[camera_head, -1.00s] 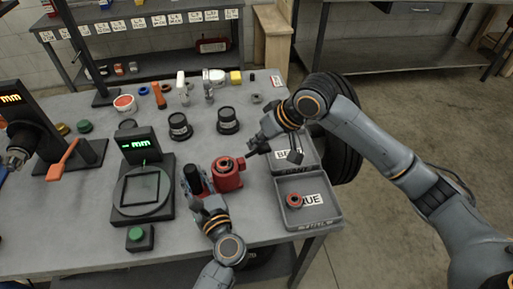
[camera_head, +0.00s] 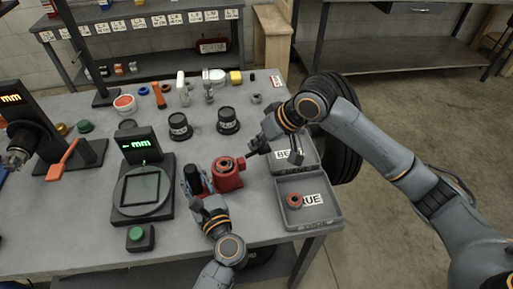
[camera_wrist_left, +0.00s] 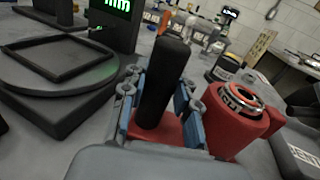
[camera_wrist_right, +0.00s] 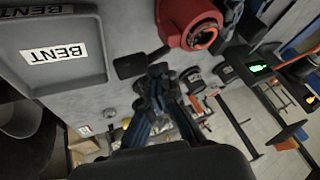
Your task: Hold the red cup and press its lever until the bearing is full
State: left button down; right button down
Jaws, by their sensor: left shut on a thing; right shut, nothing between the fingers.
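The red cup (camera_head: 229,180) stands on the grey table, with a metal ring, apparently the bearing, in its open top. The ring also shows in the left wrist view (camera_wrist_left: 240,98). My left gripper (camera_head: 194,186) is shut on the upright black handle (camera_wrist_left: 165,80) beside the cup, above a red base. My right gripper (camera_wrist_right: 155,72) is shut and empty. Its fingertips are close to the cup's side. In the right wrist view a small black pad (camera_wrist_right: 131,65), perhaps the lever, lies beside the fingertips; I cannot tell whether they touch. How full the bearing is cannot be seen.
A grey tray labelled BENT (camera_wrist_right: 85,85) and a second tray (camera_head: 334,216) holding a red-orange ring (camera_head: 294,201) are at the table's right edge. A round-plated gauge (camera_head: 126,207) and green button (camera_head: 136,234) stand left.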

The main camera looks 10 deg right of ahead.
aim_at(250, 155)
jog(key=shift+d+f, duration=0.25)
jog(key=shift+f, duration=0.65)
dwell(0.6)
jog(key=shift+a+r, duration=0.25)
jog(key=shift+r, duration=0.55)
jog(key=shift+a+r, duration=0.2)
jog(key=shift+r, duration=0.55)
jog(key=r, duration=0.1)
jog(key=a+r, duration=0.1)
jog(key=r, duration=0.3)
jog(key=shift+s+a, duration=0.2)
jog(key=shift+a, duration=0.05)
pick_arm(q)
jog(key=c, duration=0.9)
grip_release()
jog(key=shift+c, duration=0.2)
pick_arm(e)
jog(key=shift+f, duration=0.1)
